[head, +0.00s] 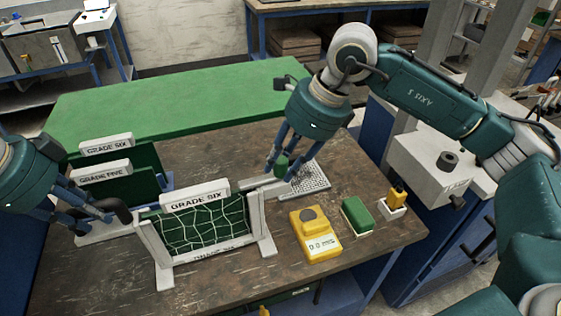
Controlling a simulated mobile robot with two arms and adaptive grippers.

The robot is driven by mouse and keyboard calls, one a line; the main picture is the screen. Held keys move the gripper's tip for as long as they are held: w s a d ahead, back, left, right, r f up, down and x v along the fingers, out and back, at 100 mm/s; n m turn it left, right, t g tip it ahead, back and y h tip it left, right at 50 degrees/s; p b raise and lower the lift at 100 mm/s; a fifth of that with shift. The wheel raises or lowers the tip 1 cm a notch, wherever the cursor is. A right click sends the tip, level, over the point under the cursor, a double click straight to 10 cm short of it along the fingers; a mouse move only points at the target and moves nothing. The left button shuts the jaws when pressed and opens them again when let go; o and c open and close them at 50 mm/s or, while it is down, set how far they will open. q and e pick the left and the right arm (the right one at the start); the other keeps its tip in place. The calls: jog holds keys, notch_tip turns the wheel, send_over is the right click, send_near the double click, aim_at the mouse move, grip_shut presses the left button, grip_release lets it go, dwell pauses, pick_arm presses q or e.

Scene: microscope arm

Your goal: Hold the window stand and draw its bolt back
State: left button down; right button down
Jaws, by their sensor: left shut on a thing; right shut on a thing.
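A long white stand (262,184) lies behind the front netted panel, which hides its middle; I take it for the window stand. A black bent handle (119,209) rises at its left end. My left gripper (100,214) is shut on this handle, its fingers partly overlapping it. A green knob (281,162) stands at the right end, and I take it for the bolt's grip. My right gripper (284,170) reaches down from above and is shut on the green knob. The bolt itself is too small or hidden to tell its position.
A white-framed netted panel marked GRADE SIX (199,230) stands in front, between my grippers. Dark green labelled panels (130,190) stand behind left. A yellow meter (316,234), a green block (357,216) and a small yellow-topped item (397,198) sit right. Front table area is clear.

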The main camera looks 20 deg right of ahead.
jog(key=d, duration=0.5)
jog(key=shift+d, duration=0.1)
jog(key=c, duration=1.5)
grip_release()
jog(key=shift+o, duration=0.2)
jog(key=v, duration=1.2)
jog(key=shift+w, duration=0.15)
pick_arm(q)
jog(key=c, duration=1.3)
grip_release()
jog(key=shift+r, duration=0.1)
